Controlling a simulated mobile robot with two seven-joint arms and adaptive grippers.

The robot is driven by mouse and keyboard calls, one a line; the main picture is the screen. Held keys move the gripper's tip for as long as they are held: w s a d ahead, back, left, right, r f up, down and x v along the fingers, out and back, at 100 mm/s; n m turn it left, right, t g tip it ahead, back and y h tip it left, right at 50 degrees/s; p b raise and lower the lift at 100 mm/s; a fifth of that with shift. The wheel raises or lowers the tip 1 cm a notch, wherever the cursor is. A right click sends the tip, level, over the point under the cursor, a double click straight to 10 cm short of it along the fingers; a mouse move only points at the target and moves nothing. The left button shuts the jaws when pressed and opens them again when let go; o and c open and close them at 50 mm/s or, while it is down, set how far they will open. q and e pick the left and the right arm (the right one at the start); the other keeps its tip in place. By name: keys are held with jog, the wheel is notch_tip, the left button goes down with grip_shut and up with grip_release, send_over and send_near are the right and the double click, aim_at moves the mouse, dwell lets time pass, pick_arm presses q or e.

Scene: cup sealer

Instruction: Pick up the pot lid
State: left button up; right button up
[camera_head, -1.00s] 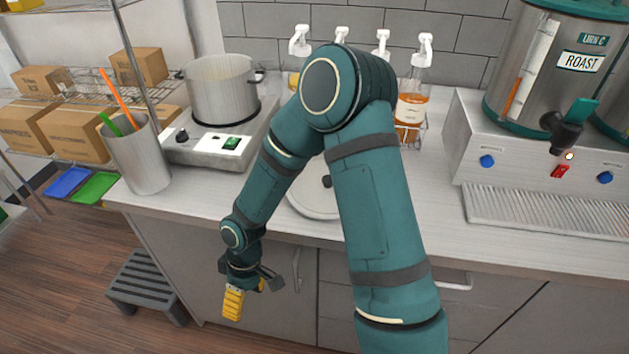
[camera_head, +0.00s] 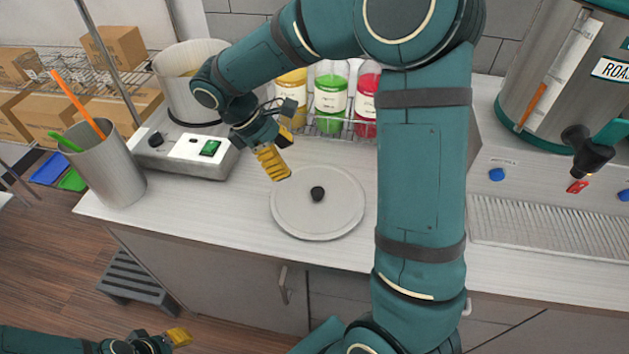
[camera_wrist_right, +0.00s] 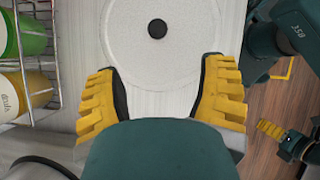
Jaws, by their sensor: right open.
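The pot lid (camera_head: 335,212) is a flat, light grey disc with a black knob (camera_head: 317,193). It lies on the counter, right of the burner. My right gripper (camera_head: 275,163) is above the counter, up and left of the lid, apart from it, with yellow fingers pointing down. In the right wrist view the open right gripper (camera_wrist_right: 160,105) has nothing between its fingers, and the lid (camera_wrist_right: 125,50) with its knob (camera_wrist_right: 157,28) shows beyond the fingertips. My left gripper (camera_head: 178,338) is low at the bottom left, only partly visible; its opening is unclear.
The pot (camera_head: 172,92) stands on the burner (camera_head: 160,158) at left, partly behind my right arm. A cup with straws (camera_head: 112,175) stands at the counter's left end. A rack of colored bottles (camera_head: 330,98) is behind the lid. A drink urn (camera_head: 548,75) stands at right.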

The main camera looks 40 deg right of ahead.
aim_at(317, 191)
jog(key=b+x, duration=0.1)
jog(key=x, duration=0.7)
jog(key=shift+s+d+f, duration=0.15)
jog(key=shift+f, duration=0.1)
jog(key=b+x, duration=0.1)
jog(key=x, duration=0.4)
jog(key=shift+d, duration=0.2)
grip_shut()
